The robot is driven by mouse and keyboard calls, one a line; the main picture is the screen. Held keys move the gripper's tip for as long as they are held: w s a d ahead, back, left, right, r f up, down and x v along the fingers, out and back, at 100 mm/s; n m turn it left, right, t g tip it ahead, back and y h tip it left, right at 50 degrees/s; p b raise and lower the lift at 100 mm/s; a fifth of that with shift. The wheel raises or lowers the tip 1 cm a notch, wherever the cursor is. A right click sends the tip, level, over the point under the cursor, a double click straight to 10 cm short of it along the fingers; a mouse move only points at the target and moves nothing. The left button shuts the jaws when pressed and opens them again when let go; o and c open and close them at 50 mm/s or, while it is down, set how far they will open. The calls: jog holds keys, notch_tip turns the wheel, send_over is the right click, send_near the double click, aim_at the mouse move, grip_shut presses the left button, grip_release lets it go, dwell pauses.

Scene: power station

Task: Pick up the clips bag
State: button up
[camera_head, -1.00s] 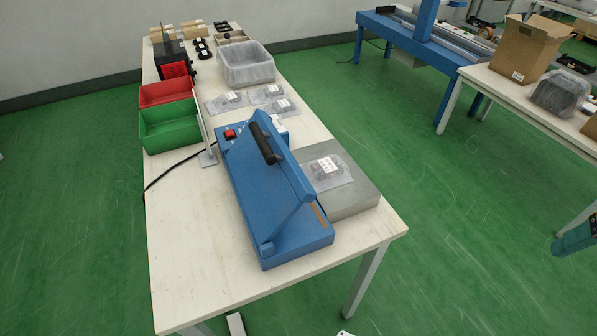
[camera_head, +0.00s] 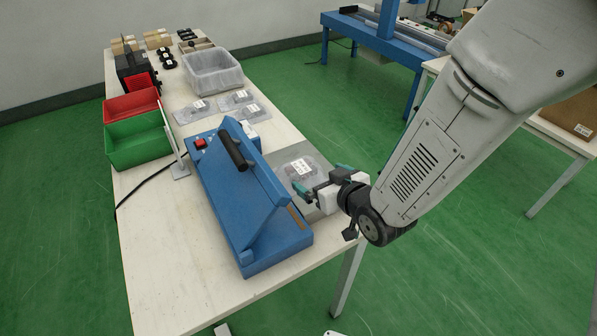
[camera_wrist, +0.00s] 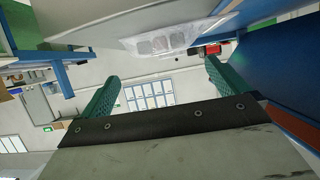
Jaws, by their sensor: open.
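A clear bag with a white label, the clips bag (camera_head: 299,168), lies on the flat grey block (camera_head: 316,154) right of the blue sealing machine. It also shows at the top of the wrist view (camera_wrist: 160,43), with dark contents seen through the plastic. My gripper (camera_head: 322,179) is open, with teal fingers spread apart, at the bag's near right side over the grey block. In the wrist view my gripper (camera_wrist: 163,80) has nothing held between its fingers. Part of the bag's near edge is hidden by the gripper, and I cannot tell whether they touch.
The blue sealing machine (camera_head: 251,210) with a black handle stands close left of the gripper. Three more clear bags (camera_head: 237,97) lie behind it, near a grey bin (camera_head: 213,72). Red (camera_head: 131,104) and green (camera_head: 139,140) bins stand at the left. The front left tabletop is clear.

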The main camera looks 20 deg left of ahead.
aim_at(302, 168)
jog(key=shift+a+f, duration=0.2)
jog(key=shift+a, duration=0.25)
jog(key=x, duration=0.7)
jog(key=shift+w, duration=0.15)
jog(key=c, duration=1.1)
jog(key=shift+r, duration=0.15)
